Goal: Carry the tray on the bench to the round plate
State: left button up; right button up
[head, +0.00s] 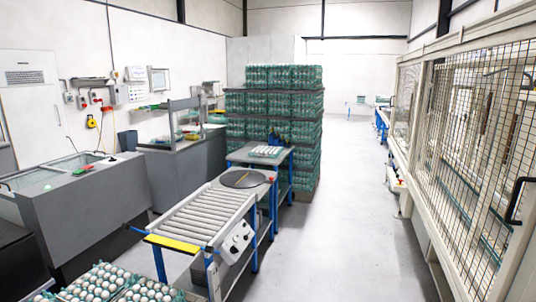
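A tray of white eggs (279,153) lies on a small grey bench (240,156) with blue legs, in the middle distance. A dark round plate (236,184) lies flat in front of that bench, at the far end of a roller conveyor. No eggs or tray show on the plate. Neither of my grippers is in view.
The roller conveyor (201,213) has a yellow front end and a control box (236,243). Filled egg trays (110,285) stand at the lower left. Tall stacked green trays (272,103) stand behind the bench. The floor (345,220) is clear to the right, beside a mesh-fronted machine (465,150).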

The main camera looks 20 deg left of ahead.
aim_at(243, 178)
jog(key=i+u, duration=0.1)
jog(key=i, duration=4.6)
jog(key=i+u, duration=0.25)
jog(key=i, duration=0.25)
jog(key=i+l+u, duration=0.2)
jog(key=i, duration=0.25)
jog(key=i+l+u, duration=0.25)
jog(key=i, duration=0.2)
jog(key=i+l+u, duration=0.25)
jog(key=u, duration=0.2)
jog(key=i+l+u, duration=0.65)
jog(key=l+u, duration=0.25)
jog(key=i+l+u, duration=0.15)
jog(key=l+u, duration=0.3)
